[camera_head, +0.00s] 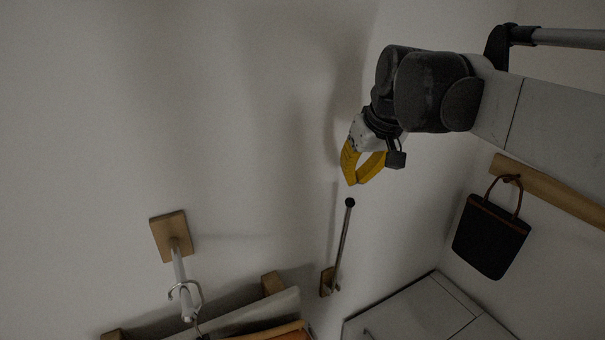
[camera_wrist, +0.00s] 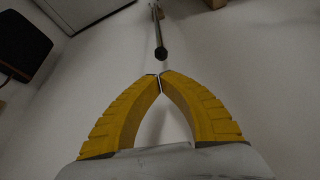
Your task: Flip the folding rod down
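The folding rod (camera_head: 343,243) is a thin metal rod with a black ball tip, standing up from a small wooden wall mount (camera_head: 327,282) in the head view. In the wrist view the rod (camera_wrist: 157,27) shows at the top centre, its dark tip pointing toward my gripper. My gripper (camera_head: 352,184) has yellow fingers and is just above the rod's tip in the head view. In the wrist view my gripper's fingertips (camera_wrist: 160,77) meet with nothing visible between them. The fingers look apart from the rod.
A second wooden mount (camera_head: 170,237) with a pale rod and hanger (camera_head: 186,294) is at the lower left. A black bag (camera_head: 491,235) hangs from a wooden rail (camera_head: 550,190) at right. A white cabinet (camera_head: 415,312) is below. The wall left of my gripper is clear.

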